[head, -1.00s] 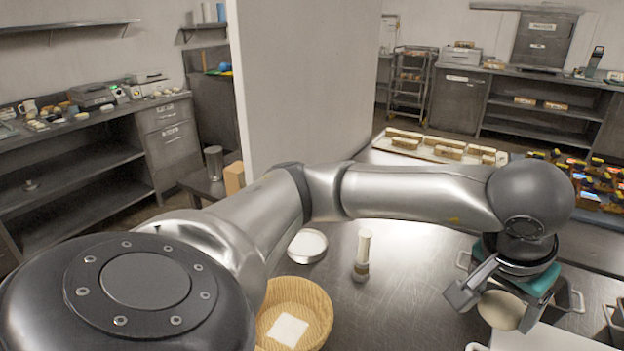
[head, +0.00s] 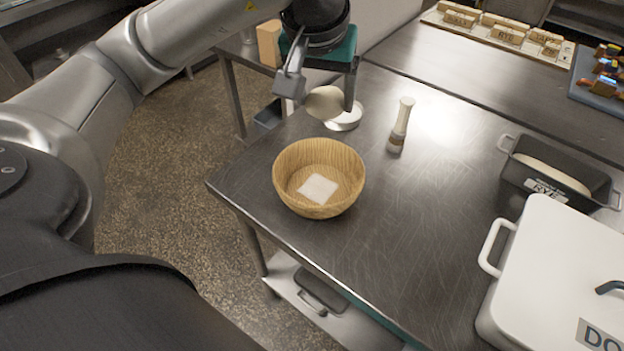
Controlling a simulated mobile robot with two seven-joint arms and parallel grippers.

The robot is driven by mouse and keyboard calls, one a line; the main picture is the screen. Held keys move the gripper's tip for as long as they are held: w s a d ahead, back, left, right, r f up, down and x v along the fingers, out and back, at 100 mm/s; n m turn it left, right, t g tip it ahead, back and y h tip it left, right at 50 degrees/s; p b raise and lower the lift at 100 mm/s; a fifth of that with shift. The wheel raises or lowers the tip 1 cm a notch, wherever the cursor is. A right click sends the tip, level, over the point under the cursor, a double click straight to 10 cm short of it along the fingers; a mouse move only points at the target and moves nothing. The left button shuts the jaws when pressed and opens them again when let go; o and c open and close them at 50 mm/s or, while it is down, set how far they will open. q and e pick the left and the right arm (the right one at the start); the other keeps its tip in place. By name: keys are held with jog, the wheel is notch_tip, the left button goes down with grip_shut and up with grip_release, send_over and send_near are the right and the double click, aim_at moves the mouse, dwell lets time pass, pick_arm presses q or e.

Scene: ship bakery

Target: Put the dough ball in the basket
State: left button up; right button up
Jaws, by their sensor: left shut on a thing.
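The dough ball (head: 325,102) is pale and round. My left gripper (head: 322,96) is shut on it and holds it in the air, above and just behind the basket in the head view. The basket (head: 345,166) is a round, light wooden-looking bowl near the left edge of the steel table. It holds only a white square (head: 318,189) on its bottom. The dough ball partly hides a white round dish behind it. My right gripper is not in view.
The white dish (head: 347,120) lies behind the basket. A pale-handled tool (head: 401,125) stands to its right. A dark tin (head: 560,178) marked RYE and a white lidded box (head: 560,270) stand at the right. The steel table (head: 400,235) is bare between basket and box.

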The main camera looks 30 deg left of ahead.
pick_arm(q)
jog(key=shift+s+a+f, duration=0.2)
jog(key=shift+a+f, duration=0.15)
notch_tip(320, 180, down, 9)
jog(key=b, duration=0.4)
send_over(319, 187)
jog(key=s, duration=0.2)
jog(key=f, duration=0.6)
jog(key=shift+w+d, duration=0.2)
jog(key=shift+w, duration=0.05)
jog(key=shift+f, duration=0.4)
jog(key=shift+f+b, duration=0.5)
jog(key=shift+f, duration=1.15)
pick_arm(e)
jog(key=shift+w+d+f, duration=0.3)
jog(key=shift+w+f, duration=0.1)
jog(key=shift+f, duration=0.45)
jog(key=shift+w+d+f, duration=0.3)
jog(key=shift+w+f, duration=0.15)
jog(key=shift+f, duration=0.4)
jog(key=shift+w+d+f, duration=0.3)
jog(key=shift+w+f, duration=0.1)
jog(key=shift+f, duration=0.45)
pick_arm(q)
jog(key=shift+f, duration=0.15)
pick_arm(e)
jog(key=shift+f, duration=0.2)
